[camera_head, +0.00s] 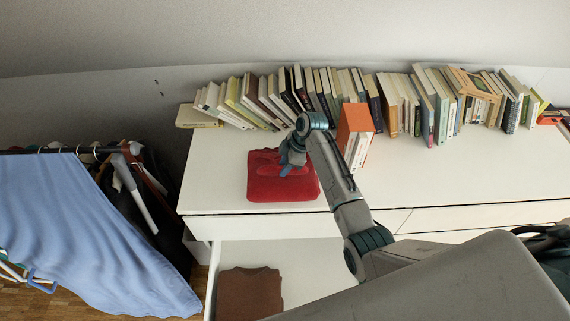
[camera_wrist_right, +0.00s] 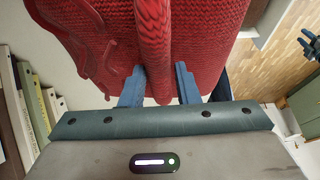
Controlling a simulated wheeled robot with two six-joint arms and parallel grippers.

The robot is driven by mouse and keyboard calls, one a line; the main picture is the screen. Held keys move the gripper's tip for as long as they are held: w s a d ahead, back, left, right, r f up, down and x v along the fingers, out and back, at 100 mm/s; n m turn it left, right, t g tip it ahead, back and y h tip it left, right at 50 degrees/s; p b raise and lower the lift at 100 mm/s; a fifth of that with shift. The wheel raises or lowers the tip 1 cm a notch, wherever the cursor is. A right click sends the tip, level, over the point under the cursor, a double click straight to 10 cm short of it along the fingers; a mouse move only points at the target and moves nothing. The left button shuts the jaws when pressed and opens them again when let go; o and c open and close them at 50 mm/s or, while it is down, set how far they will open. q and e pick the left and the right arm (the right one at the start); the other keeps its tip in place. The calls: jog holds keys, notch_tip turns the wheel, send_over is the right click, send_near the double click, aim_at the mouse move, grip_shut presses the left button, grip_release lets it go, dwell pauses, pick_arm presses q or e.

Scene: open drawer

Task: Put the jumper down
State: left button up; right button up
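The red jumper (camera_head: 283,190) is folded on the white dresser top, in front of the row of books. My right gripper (camera_head: 291,160) is over the jumper's back part, pointing down at it. In the right wrist view, its two blue fingers (camera_wrist_right: 160,80) stand on either side of a raised fold of the red jumper (camera_wrist_right: 205,30), and the fold fills the space between the fingertips. I cannot tell whether any part of the jumper is lifted off the dresser. My left gripper does not show.
Several books (camera_head: 300,95) line the back of the dresser (camera_head: 225,170); an orange-topped stack (camera_head: 356,120) stands right of the jumper. An open drawer (camera_head: 310,265) below holds a folded brown garment (camera_head: 249,293). A clothes rack with a blue cloth (camera_head: 80,230) stands left.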

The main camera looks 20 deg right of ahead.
jog(key=shift+o, duration=1.4)
jog(key=shift+r, duration=0.1)
jog(key=shift+r, duration=0.1)
jog(key=b+v, duration=0.4)
jog(key=v, duration=0.8)
